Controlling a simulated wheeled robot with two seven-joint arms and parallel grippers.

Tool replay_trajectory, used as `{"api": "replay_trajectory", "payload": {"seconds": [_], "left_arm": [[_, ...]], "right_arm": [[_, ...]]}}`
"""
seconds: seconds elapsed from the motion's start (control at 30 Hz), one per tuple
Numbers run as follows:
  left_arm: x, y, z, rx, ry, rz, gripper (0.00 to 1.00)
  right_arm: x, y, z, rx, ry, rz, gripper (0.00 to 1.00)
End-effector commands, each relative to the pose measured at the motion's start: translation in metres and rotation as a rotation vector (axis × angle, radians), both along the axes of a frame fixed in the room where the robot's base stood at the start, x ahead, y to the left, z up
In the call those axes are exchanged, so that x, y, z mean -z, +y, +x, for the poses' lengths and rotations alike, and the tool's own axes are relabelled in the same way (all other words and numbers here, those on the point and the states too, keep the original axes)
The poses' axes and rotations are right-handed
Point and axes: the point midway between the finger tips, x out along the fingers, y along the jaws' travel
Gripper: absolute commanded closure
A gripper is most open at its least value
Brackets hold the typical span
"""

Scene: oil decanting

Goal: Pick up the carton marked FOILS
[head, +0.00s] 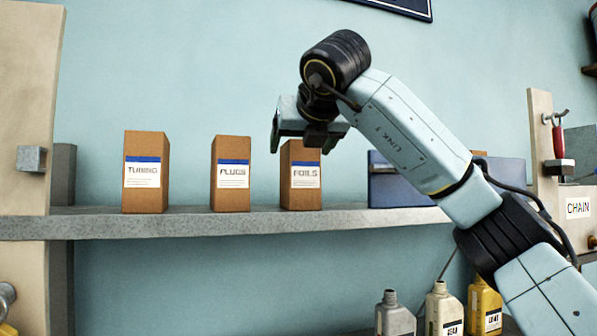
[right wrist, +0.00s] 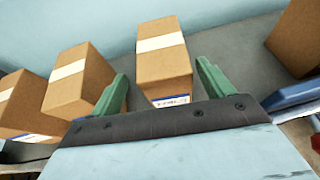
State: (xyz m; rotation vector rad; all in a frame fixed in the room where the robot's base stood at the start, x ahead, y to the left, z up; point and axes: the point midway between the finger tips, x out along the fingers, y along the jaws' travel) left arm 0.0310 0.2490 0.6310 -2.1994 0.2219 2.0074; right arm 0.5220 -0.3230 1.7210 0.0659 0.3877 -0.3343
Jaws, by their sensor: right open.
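The carton marked FOILS (head: 300,180) is brown cardboard with a blue-and-white label and stands upright on the grey shelf (head: 230,222). It is the rightmost of three labelled cartons in the head view. My right gripper (head: 305,138) is in front of its top edge and hides part of it. In the right wrist view the FOILS carton (right wrist: 165,62) lies ahead between the two green fingertips of the right gripper (right wrist: 165,82), which are open and empty. A gap shows between the right finger and the carton. My left gripper is not in view.
The PLUGS carton (head: 231,175) stands left of FOILS, close to the left finger in the wrist view. The TUBING carton (head: 146,172) is farther left. A blue box (head: 395,190) stands to the right, partly behind my arm. Several bottles (head: 444,310) stand below the shelf.

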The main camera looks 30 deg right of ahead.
Motion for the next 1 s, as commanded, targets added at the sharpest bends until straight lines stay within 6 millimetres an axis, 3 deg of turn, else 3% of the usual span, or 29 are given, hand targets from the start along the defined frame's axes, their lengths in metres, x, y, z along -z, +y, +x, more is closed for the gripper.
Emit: {"api": "replay_trajectory", "payload": {"seconds": [0.1, 0.27, 0.57, 1.0], "left_arm": [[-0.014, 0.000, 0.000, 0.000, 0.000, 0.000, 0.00], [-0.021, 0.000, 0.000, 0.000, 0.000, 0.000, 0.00], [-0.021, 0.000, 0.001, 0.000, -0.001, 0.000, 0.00], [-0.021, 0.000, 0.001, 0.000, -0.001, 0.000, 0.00]], "right_arm": [[0.006, -0.012, 0.015, 0.002, 0.004, -0.001, 0.20], [0.014, -0.017, 0.032, 0.000, 0.003, 0.000, 0.20], [0.017, -0.018, 0.035, -0.001, 0.001, 0.001, 0.21], [0.016, -0.018, 0.035, -0.001, -0.002, 0.001, 0.77]]}}
